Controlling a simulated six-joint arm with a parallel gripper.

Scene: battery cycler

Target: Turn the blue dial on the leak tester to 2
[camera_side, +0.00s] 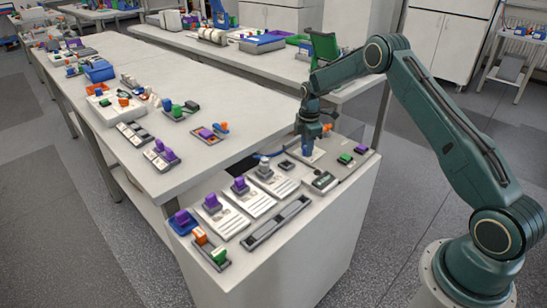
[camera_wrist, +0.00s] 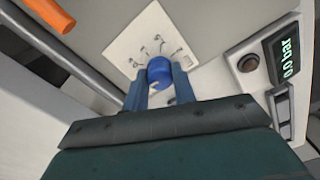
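The blue dial (camera_wrist: 160,70) sits on a pale square plate (camera_wrist: 125,45) with dark scale marks around it, seen in the wrist view. A small white mark shows on the dial's near side; the scale numbers are too small to read. My gripper (camera_wrist: 160,78) has one finger on each side of the dial, with no clear gap at either side, so it looks shut on it. In the side view my gripper (camera_side: 307,148) points down over the panel at the bench's back, and its fingers hide most of the dial.
A display (camera_wrist: 286,58) with green digits, seemingly 0.0 bar, and a dark round button (camera_wrist: 248,62) are right of the dial. An orange-ended part (camera_wrist: 50,14) and grey bar lie at upper left. Purple-topped units (camera_side: 240,184) stand in front on the bench.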

